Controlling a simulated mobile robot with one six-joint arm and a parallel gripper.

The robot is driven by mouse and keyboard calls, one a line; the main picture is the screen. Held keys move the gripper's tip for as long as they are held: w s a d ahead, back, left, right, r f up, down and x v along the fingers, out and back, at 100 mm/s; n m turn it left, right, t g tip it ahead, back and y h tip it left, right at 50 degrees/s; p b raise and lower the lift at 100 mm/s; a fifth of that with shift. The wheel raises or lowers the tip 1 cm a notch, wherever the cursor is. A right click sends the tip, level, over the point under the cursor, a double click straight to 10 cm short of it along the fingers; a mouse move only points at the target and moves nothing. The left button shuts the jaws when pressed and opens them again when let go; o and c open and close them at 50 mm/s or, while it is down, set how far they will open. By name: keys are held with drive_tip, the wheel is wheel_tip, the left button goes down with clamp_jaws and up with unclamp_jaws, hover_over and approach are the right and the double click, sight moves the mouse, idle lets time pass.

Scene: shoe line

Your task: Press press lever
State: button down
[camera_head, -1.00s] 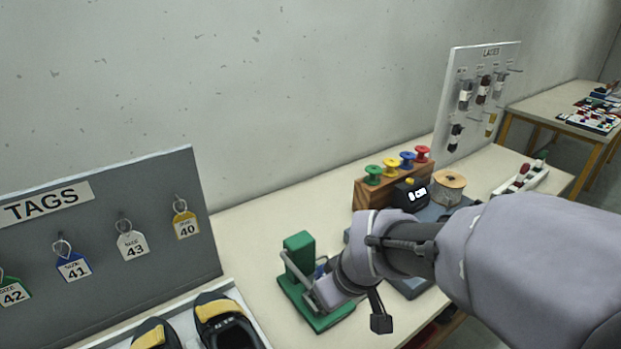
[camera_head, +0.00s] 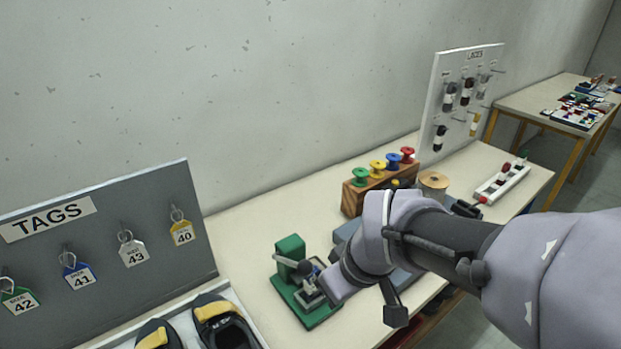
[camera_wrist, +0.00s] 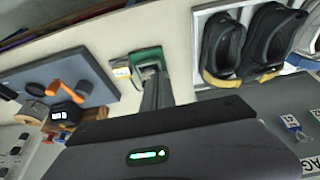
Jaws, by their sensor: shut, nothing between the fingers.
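The press (camera_head: 289,248) is a green block on a green base, standing on the bench in the middle of the head view. Its grey press lever (camera_head: 286,261) shows as a bar across the front of the block, its far end hidden behind the block and my gripper. The press also shows in the wrist view (camera_wrist: 147,55), at the top centre. My gripper (camera_head: 322,284) is at the right side of the press, close to it; I cannot tell whether it touches. Its closed fingers point at the press in the wrist view (camera_wrist: 156,92), with nothing between them.
Left of the press are a tray with black-and-yellow shoes (camera_head: 222,318) and the TAGS board (camera_head: 100,250). Behind my arm are a wooden spool rack (camera_head: 355,197), a twine roll (camera_head: 434,182) and the LACES board (camera_head: 462,110). Clear bench lies behind the press.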

drive_tip(key=shift+s+d+r+p, duration=0.2)
drive_tip(key=shift+s+d+r, duration=0.1)
drive_tip(key=shift+s+r, duration=0.25)
drive_tip(key=shift+s+d+r+p, duration=0.15)
drive_tip(key=shift+s+d+r, duration=0.15)
drive_tip(key=shift+r, duration=0.4)
drive_tip(key=shift+s, duration=0.15)
drive_tip(key=s+d+r+m+t+b, duration=0.1)
drive_tip(key=s+d+m+t+b, duration=0.1)
drive_tip(key=s+m, duration=0.8)
drive_tip(key=shift+d+r+m+b, duration=0.25)
drive_tip(key=shift+r+m+b, duration=0.2)
drive_tip(key=shift+m, duration=0.15)
